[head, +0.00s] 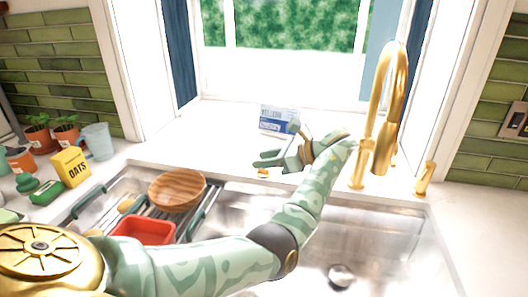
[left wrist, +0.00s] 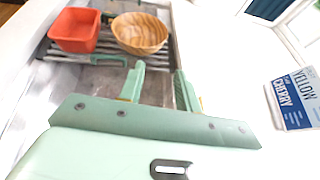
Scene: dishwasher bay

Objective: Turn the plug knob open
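My left gripper (head: 276,146) reaches over the back edge of the sink (head: 370,232). Its two fingers are spread with an empty gap, as the left wrist view (left wrist: 159,69) also shows. A small gold piece (head: 262,172) shows just below the fingers on the back rim; I cannot tell if it is the plug knob or if the fingers touch it. The drain plug (head: 340,275) lies on the sink floor. A gold tap (head: 390,120) and a gold lever (head: 424,178) stand right of my gripper. My right gripper is out of view.
A blue and white box (head: 278,120) stands behind my gripper; it also shows in the left wrist view (left wrist: 296,100). A wooden bowl (head: 177,190) and a red container (head: 145,231) sit on the rack at left. A yellow oats box (head: 71,167) stands on the left counter. The right counter is clear.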

